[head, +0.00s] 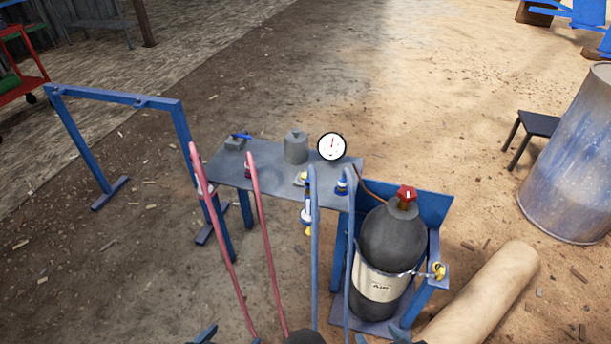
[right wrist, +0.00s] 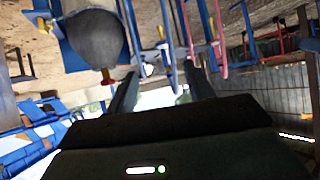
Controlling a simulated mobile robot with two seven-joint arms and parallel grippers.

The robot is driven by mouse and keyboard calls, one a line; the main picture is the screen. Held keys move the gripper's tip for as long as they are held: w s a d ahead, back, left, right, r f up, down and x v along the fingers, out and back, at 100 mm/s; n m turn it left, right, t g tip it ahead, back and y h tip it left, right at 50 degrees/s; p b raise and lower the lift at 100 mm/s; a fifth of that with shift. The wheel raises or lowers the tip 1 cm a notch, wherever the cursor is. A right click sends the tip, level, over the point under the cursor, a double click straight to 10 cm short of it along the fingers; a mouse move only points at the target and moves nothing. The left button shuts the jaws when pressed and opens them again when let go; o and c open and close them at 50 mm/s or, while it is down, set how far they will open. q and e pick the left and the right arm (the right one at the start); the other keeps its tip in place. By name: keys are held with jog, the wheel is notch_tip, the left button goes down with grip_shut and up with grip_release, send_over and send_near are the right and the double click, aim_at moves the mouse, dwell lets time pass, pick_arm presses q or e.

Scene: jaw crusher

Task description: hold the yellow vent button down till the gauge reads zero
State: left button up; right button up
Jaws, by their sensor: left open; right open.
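The gauge (head: 332,146) has a round white face with a dark rim and stands at the back of a grey bench. Its needle points about straight up; its numbers are too small to read. My left gripper (head: 203,335) and right gripper (head: 392,334) barely show at the bottom edge, well short of the bench. In the right wrist view my right gripper (right wrist: 160,88) is open and empty, apart from everything.
Two red hoses (head: 267,230) and two blue hoses (head: 314,260) rise before the bench (head: 265,172). A dark AIR cylinder (head: 393,240) with a red valve (head: 406,194) stands right in a blue frame. A blue stand (head: 115,97) is left. A grey weight-like object (head: 296,147) is on the bench.

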jog(key=shift+s+f, duration=0.15)
jog(key=shift+s, duration=0.1)
jog(key=c, duration=0.9)
grip_shut()
jog(key=shift+w, duration=0.25)
